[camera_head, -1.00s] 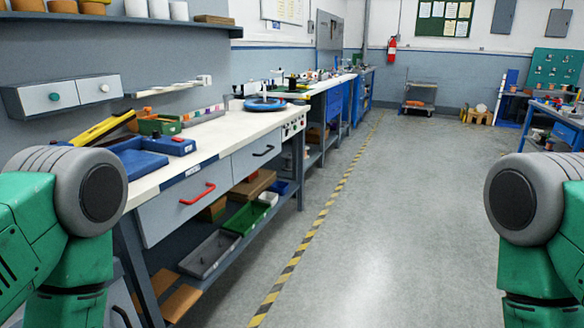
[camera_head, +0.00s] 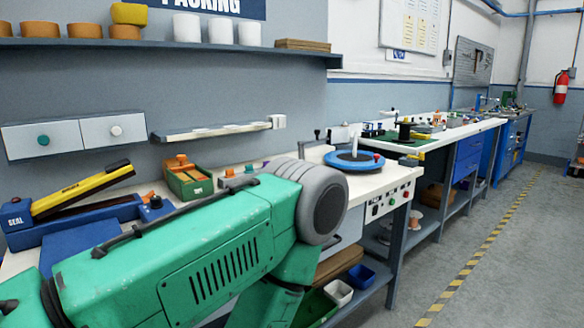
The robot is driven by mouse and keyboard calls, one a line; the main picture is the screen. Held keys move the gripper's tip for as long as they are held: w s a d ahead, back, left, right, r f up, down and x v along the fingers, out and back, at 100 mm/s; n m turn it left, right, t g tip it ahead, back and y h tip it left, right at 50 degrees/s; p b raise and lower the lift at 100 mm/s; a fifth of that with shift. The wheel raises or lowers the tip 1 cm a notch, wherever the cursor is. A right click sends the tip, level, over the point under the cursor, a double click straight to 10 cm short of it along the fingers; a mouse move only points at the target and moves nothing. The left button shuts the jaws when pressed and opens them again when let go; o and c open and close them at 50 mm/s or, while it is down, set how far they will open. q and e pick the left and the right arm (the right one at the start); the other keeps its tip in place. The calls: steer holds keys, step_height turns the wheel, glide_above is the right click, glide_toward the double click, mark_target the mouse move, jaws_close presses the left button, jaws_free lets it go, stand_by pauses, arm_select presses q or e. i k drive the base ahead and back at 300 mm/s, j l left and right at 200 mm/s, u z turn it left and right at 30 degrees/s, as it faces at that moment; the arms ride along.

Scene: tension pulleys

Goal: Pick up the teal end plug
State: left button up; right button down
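I cannot make out a teal end plug for certain. A round teal piece (camera_head: 43,140) sits on the front of the left wall drawer, like a knob. Small coloured pieces (camera_head: 238,173) stand at the back of the white workbench (camera_head: 376,181), partly behind my green arm and too small to tell apart. My arm crosses the lower left of the view and hides much of the bench top. Neither gripper is in view.
A blue turntable (camera_head: 354,161) sits on the bench. A yellow-handled sealer (camera_head: 80,192) and a green box (camera_head: 188,181) stand at left. A shelf (camera_head: 160,43) holds white and orange rolls. Open floor (camera_head: 505,255) lies to the right.

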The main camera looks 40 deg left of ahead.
mark_target(249, 169)
steer(key=i+l+u, duration=0.15)
steer(key=i+u, duration=0.35)
steer(key=i, duration=0.15)
steer(key=i+l+u, duration=0.45)
steer(key=i, duration=0.2)
steer(key=i+l+u, duration=0.5)
steer(key=i+l, duration=0.05)
steer(key=l, duration=0.05)
